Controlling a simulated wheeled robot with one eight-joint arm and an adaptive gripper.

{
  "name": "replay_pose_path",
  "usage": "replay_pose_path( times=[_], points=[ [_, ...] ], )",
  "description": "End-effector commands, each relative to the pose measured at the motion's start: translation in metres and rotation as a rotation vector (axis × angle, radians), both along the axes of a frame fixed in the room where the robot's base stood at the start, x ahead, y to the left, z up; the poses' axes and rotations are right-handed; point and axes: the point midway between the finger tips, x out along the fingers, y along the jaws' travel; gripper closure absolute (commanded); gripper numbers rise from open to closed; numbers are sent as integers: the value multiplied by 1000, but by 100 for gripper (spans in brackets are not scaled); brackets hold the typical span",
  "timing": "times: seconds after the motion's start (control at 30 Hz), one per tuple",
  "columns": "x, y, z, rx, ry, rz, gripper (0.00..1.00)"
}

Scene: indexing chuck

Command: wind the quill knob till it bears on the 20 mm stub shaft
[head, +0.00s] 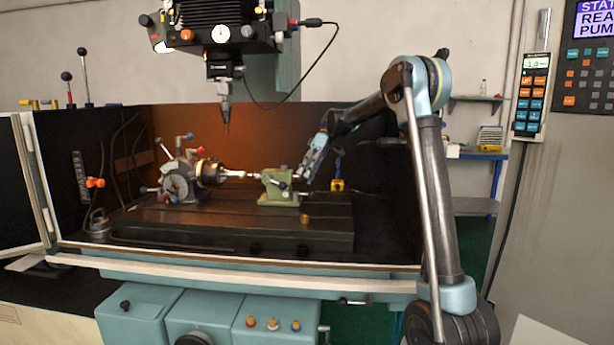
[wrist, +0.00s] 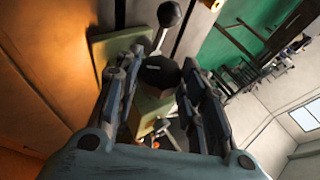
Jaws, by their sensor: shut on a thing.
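The green tailstock (head: 278,188) stands on the machine table, right of the indexing chuck (head: 208,172). A thin bright stub shaft (head: 234,174) runs from the chuck toward the tailstock. Whether the quill touches it is too small to tell. My gripper (head: 303,178) reaches in from the right to the tailstock's right end. In the wrist view, the dark round quill knob (wrist: 160,73) sits between the two fingers of my gripper (wrist: 161,68), which are shut on it. The fingers hide the knob in the head view.
A ball-ended lever (wrist: 168,15) stands close beyond the knob in the wrist view. The spindle tool (head: 226,105) hangs above the chuck. The indexing head (head: 178,183) has several handles.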

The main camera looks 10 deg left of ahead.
Motion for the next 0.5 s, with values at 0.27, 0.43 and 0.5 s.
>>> replay_pose_path(
  times=[0.27,0.43,0.5],
  points=[
    [2,0,-1,-2,11,-6,86],
    [2,0,-1,-1,10,-5,86],
    [2,0,-2,-1,10,-5,58]
  ],
)
